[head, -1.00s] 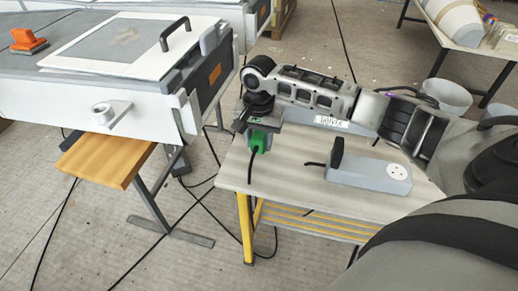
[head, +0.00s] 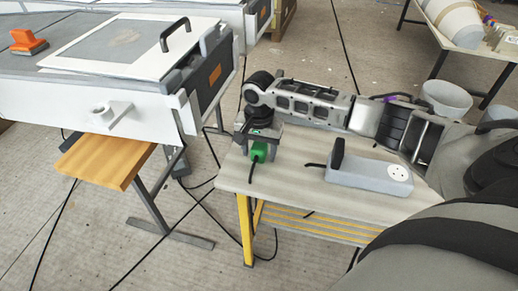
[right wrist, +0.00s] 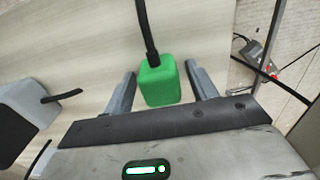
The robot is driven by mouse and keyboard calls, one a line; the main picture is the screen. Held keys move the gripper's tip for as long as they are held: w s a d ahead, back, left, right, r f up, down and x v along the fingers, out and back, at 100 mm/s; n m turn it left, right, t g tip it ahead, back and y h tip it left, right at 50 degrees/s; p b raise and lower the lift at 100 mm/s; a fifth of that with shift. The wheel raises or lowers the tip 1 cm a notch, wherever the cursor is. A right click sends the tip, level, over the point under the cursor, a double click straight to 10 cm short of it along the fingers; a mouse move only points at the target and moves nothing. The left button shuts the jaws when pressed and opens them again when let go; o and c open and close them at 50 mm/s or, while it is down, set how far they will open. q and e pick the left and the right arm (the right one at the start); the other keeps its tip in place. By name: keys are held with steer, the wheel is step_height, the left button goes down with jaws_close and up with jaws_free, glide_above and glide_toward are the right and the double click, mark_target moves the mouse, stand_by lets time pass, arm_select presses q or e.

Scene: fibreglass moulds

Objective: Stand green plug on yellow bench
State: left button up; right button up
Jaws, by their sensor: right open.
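The green plug (head: 259,151) is at the left end of the yellow bench (head: 300,170), which has a pale top and yellow legs. Its black cable comes out of the side facing the camera. My right gripper (head: 260,138) reaches in over the bench from the right and is around the plug. In the right wrist view the plug (right wrist: 161,84) sits between the two open fingers (right wrist: 160,90), with a gap on each side. The plug's underside is hidden, so its contact with the bench top does not show clearly. My left gripper is not in view.
A grey socket block (head: 370,177) with a black plug (head: 337,153) is on the bench, right of the green plug. A white mould table (head: 90,98) with a wooden shelf (head: 105,165) stands to the left. Cables lie on the floor between. The bench top's front middle is clear.

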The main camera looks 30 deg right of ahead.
mark_target(259, 146)
step_height(259, 146, up, 12)
steer(key=p, duration=0.1)
steer(key=shift+r+p, duration=0.15)
steer(key=shift+p, duration=0.2)
stand_by(0.4)
steer(key=s+a+f+n, duration=0.1)
steer(key=a+f, duration=0.1)
steer(key=s+a+f+n, duration=0.2)
steer(key=a, duration=0.1)
steer(key=s+a+f+n, duration=0.1)
steer(key=a+f, duration=0.1)
steer(key=shift+s+a+f+n+y, duration=0.15)
steer(key=shift+a+f+n+y, duration=0.05)
steer(key=shift+f+n+y, duration=0.1)
steer(key=s+a+f+n+t+y, duration=0.1)
steer(key=s+a+f+n+t, duration=0.1)
steer(key=s+a+f+n, duration=0.4)
steer(key=s+d+r+n+t+h, duration=0.1)
steer(key=s+d+r+t, duration=0.15)
steer(key=s, duration=1.15)
steer(key=w+a+f+t+y, duration=0.2)
steer(key=w+a+t+y, duration=0.1)
steer(key=w+a+t, duration=0.2)
steer(key=shift+w+a+f+n+t+p, duration=0.25)
steer(key=shift+w+f+n+t+p, duration=0.1)
steer(key=shift+w+t, duration=0.35)
